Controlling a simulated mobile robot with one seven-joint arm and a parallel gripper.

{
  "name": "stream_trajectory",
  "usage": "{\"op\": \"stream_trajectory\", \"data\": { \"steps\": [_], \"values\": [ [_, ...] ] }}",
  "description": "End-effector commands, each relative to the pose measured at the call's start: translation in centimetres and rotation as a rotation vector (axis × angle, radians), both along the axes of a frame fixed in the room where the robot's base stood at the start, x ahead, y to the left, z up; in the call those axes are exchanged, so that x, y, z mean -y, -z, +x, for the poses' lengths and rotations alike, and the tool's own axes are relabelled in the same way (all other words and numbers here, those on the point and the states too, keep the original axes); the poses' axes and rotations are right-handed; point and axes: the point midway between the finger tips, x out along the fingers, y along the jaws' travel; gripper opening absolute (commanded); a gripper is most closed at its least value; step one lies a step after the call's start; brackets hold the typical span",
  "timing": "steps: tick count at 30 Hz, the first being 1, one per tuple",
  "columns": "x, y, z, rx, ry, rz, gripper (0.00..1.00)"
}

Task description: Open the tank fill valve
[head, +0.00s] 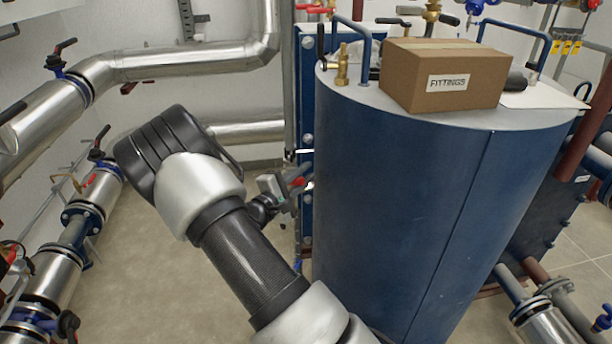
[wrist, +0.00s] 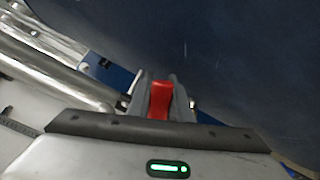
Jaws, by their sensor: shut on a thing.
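My gripper (head: 291,187) is low beside the left side of the blue tank (head: 400,200). In the wrist view my gripper (wrist: 160,98) is shut on a red valve handle (wrist: 160,102), which sits between its two grey fingers. A bit of the red handle (head: 299,181) also shows at the fingertips in the head view. The valve body and the pipe it sits on are hidden behind the fingers and the tank's edge, so I cannot tell the valve's position.
A cardboard box marked FITTINGS (head: 446,75) and a brass valve (head: 342,66) stand on the tank's top. Insulated silver pipes (head: 180,62) with levers run along the left and back walls. The floor (head: 170,280) left of my arm is clear.

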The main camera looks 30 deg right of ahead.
Motion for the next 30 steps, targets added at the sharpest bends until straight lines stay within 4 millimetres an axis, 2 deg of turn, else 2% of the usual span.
{"op": "stream_trajectory", "data": {
  "steps": [1,12,21,30],
  "values": [
    [-0.2,-0.9,0.2,-0.039,-0.002,-0.024,0.00],
    [-0.9,-3.0,1.6,-0.327,-0.003,-0.184,0.00],
    [-1.5,-3.7,2.6,-0.486,-0.003,-0.272,0.00],
    [-1.7,-3.9,3.0,-0.554,-0.003,-0.309,0.00]
  ]
}}
